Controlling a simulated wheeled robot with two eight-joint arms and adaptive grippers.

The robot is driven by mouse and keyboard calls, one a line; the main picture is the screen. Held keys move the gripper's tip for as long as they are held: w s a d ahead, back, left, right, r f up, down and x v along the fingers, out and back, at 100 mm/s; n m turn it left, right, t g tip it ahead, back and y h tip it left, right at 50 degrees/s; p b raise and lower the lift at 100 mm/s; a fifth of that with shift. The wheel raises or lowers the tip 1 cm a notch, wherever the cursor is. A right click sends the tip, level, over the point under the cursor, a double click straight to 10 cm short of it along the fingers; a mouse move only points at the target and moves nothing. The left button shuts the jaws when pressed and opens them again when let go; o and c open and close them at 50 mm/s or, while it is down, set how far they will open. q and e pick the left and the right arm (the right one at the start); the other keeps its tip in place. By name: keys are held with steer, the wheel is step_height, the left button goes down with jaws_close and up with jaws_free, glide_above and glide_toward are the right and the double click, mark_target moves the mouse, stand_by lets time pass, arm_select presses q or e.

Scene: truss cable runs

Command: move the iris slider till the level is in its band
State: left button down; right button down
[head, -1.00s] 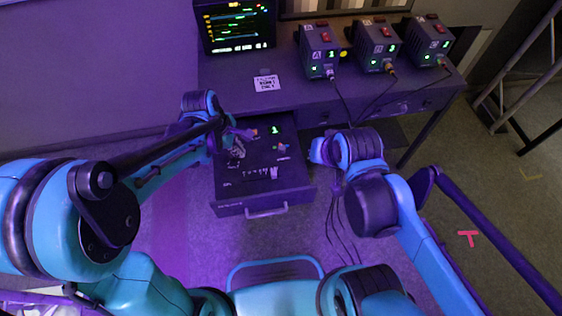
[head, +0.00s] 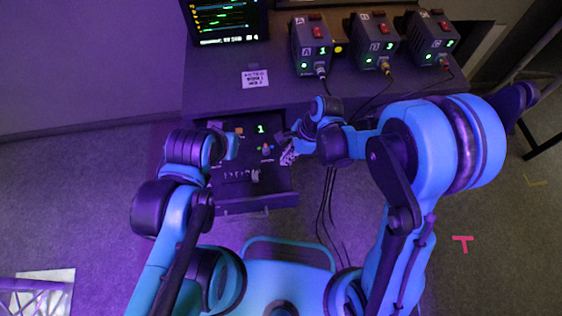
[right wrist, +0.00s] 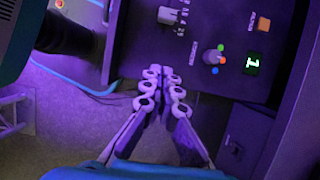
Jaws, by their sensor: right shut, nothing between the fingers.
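The pulled-out drawer panel (head: 228,190) carries a slider with a pale cap (head: 255,176) near its front, right of a row of marks. The slider also shows in the right wrist view (right wrist: 168,15); its label is unreadable. My right gripper (head: 288,157) is shut and empty at the panel's right edge; in the right wrist view its fingertips (right wrist: 158,74) are together, apart from the slider cap. The left arm's end (head: 215,147) is over the panel's left side, its fingers hidden. The monitor (head: 225,20) shows coloured level bars, too small to read.
The panel also has a knob with coloured dots (right wrist: 212,57), a green "1" display (right wrist: 253,63) and an orange button (right wrist: 263,24). Several power boxes (head: 312,45) stand on the desk (head: 215,85). Their cables hang right of the drawer.

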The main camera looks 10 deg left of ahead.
mark_target(255, 177)
steer(key=b+x, duration=0.3)
steer(key=x, duration=0.6)
steer(key=a, duration=0.1)
steer(key=s+a+b, duration=0.1)
steer(key=a, duration=0.1)
steer(key=shift+f, duration=0.1)
steer(key=shift+a, duration=0.45)
steer(key=shift+s, duration=0.1)
